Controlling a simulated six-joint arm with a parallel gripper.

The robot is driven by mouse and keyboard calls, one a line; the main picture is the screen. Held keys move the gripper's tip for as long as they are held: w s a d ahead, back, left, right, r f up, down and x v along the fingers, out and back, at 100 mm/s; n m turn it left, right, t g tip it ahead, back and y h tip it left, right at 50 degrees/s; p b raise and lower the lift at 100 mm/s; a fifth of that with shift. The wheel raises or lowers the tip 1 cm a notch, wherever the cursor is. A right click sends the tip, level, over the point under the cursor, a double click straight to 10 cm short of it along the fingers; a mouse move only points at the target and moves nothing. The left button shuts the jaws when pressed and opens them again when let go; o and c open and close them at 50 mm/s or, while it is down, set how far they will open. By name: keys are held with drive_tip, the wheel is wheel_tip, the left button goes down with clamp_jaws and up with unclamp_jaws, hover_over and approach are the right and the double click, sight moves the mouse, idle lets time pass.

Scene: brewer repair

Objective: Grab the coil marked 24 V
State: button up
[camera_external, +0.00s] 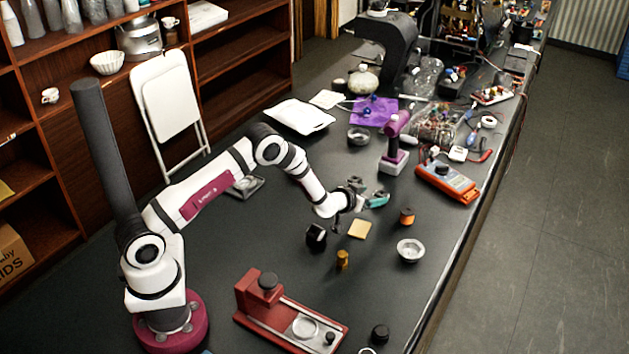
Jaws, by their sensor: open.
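Small coil-like parts lie on the dark table: a copper-orange and dark one (407,216) to the right of my gripper, an amber-brown one (342,259) below it in the picture, and a black one with a pale face (316,236) to its lower left. No 24 V marking is readable at this size, so I cannot tell which coil bears it. My gripper (357,206) is open and appears empty, above the table near a tan square (360,229). A teal object (377,200) shows just beyond the gripper; its exact distance from the fingers is unclear.
A red fixture (275,312) stands at the front, with a small black knob (380,334) to its right. A metal cup (410,250) sits near the table's right edge. A purple-and-white device (394,150) and an orange meter (448,182) stand behind. The front-left table is mostly clear.

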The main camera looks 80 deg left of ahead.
sight(380, 194)
drive_tip(key=x, duration=0.4)
drive_tip(key=shift+w+f, duration=0.2)
drive_tip(key=shift+w, duration=0.1)
drive_tip(key=shift+c, duration=0.2)
clamp_jaws()
